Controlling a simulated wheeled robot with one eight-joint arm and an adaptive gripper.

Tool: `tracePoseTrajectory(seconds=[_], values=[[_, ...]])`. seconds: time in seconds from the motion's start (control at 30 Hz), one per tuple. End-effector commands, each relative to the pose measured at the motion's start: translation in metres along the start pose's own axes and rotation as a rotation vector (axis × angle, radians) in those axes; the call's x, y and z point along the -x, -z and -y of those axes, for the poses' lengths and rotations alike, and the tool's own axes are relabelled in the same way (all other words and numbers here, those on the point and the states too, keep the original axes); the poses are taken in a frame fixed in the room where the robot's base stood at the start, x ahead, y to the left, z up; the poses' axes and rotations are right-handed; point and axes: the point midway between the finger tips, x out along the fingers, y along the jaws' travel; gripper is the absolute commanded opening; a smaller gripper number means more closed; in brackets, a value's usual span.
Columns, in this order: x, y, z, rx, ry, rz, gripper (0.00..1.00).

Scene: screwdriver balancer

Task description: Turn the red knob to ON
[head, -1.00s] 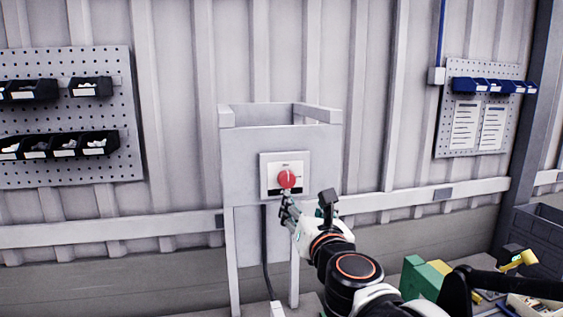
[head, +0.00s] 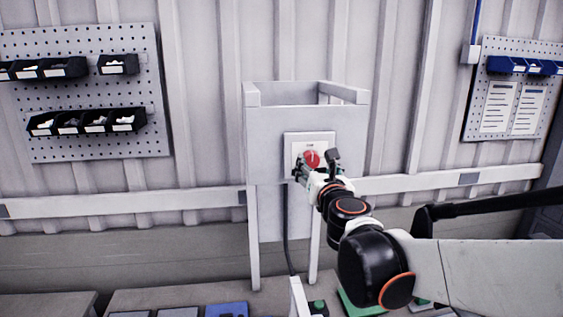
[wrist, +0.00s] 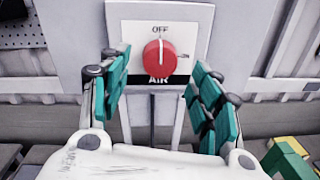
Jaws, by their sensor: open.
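The red knob (head: 311,159) sits on a white switch plate (head: 318,139) on the front of a grey stand. In the wrist view the red knob (wrist: 159,61) has its white pointer line upright, toward the OFF label. The word AIR is below the knob, and a second label at its right is too small to read. My gripper (wrist: 163,88) is open, with one teal-padded finger on each side below the knob. In the head view my gripper (head: 303,172) is close to the plate, just below the knob. No finger visibly touches the knob.
The grey stand (head: 268,150) stands against a corrugated wall, with a dark cable hanging below the plate. Pegboards with bins hang at left (head: 90,100) and right (head: 512,90). Low surfaces at the bottom hold a blue item (head: 227,310) and green items.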

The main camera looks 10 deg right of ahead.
Motion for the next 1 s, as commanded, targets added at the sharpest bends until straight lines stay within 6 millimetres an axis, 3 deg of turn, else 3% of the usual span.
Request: tracePoseTrajectory(seconds=[0.3,0.7,0.9,1.0], values=[[-0.032,-0.001,0.000,0.000,0.000,0.000,0.58],[-0.036,0.000,0.000,0.000,0.000,0.000,0.58],[-0.036,0.000,0.000,0.000,0.000,0.000,0.14],[-0.036,0.000,0.000,0.000,0.000,0.000,0.14]])
